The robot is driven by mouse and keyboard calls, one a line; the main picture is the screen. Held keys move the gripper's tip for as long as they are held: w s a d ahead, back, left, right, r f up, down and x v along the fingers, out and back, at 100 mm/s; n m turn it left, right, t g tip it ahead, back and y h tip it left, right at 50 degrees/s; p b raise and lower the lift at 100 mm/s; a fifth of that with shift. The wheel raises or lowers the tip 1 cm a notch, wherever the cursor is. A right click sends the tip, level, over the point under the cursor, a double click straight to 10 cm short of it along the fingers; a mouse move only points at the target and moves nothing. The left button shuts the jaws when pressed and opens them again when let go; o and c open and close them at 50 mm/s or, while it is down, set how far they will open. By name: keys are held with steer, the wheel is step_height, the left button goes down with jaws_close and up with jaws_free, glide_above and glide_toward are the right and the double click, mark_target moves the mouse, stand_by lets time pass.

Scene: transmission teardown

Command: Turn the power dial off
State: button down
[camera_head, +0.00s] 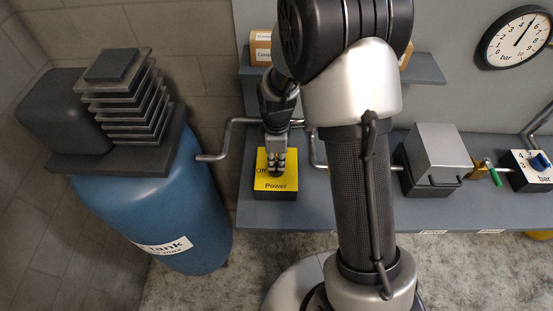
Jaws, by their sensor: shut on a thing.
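The yellow power box (281,184) sits on the grey bench left of my arm. Its top carries the words "Off" on the left and "Power" at the front. My gripper (276,170) points down at the middle of the box and is shut on the power dial. The fingers and wrist hide the dial, so I cannot tell which way it is turned.
A blue tank (150,215) with a finned compressor stands left. A bent pipe (232,138) runs behind the box. To the right are a grey metal block (438,150), a green-handled valve (493,174), a blue regulator knob (541,162) and a round gauge (515,37). A shelf (428,67) hangs above.

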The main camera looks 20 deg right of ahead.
mark_target(276, 164)
stand_by(0.4)
steer(key=c, duration=1.7)
jaws_free()
step_height(276, 164, up, 12)
steer(key=shift+r, duration=0.1)
